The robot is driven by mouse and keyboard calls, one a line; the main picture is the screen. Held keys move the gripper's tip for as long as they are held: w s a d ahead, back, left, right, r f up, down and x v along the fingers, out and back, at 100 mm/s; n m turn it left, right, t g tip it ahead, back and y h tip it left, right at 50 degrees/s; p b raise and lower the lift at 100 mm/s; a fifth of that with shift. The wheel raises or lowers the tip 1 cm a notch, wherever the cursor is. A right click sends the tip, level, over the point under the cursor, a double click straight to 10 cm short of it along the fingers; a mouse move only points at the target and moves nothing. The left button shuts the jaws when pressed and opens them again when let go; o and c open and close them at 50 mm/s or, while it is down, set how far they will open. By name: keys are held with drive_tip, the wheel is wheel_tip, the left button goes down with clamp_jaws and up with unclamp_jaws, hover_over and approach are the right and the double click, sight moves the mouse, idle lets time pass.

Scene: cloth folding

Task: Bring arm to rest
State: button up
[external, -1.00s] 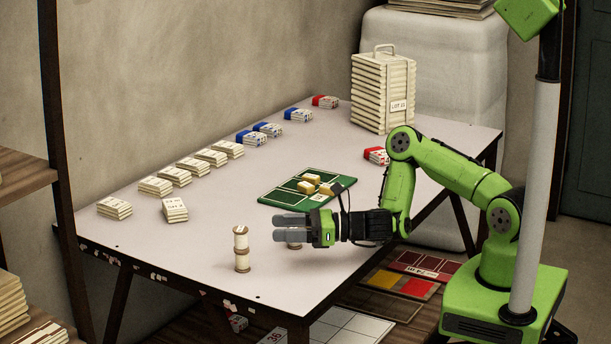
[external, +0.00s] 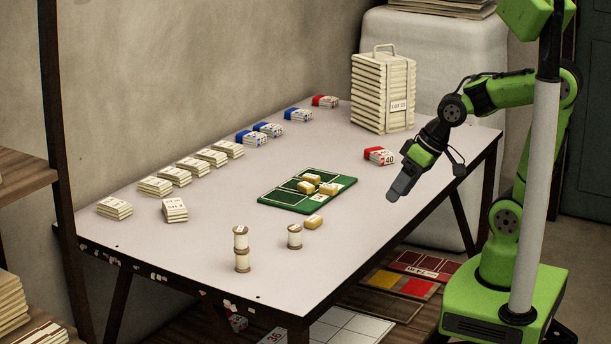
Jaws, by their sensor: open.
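My gripper (external: 400,186) points down and to the left over the right edge of the table, empty. The arm is folded back toward my base, with its elbow raised. From this side the two fingers overlap, so the gap between them is hard to see. The gripper is apart from everything on the table (external: 200,262).
Two spools stand near the front, one taller (external: 241,248) and one shorter (external: 294,236). A red-banded bundle (external: 380,156) and a tall stack (external: 383,92) stand at right. Cloth bundles line the left.

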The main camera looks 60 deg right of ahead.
drive_tip(key=s+d+r+h, duration=0.3)
drive_tip(key=s+d, duration=0.5)
drive_tip(key=s, duration=0.1)
wheel_tip(320, 180, up, 17)
drive_tip(key=p, duration=1.7)
drive_tip(key=shift+w+a+r+m, duration=0.15)
drive_tip(key=shift+w+m, duration=0.1)
drive_tip(key=shift+m, duration=0.05)
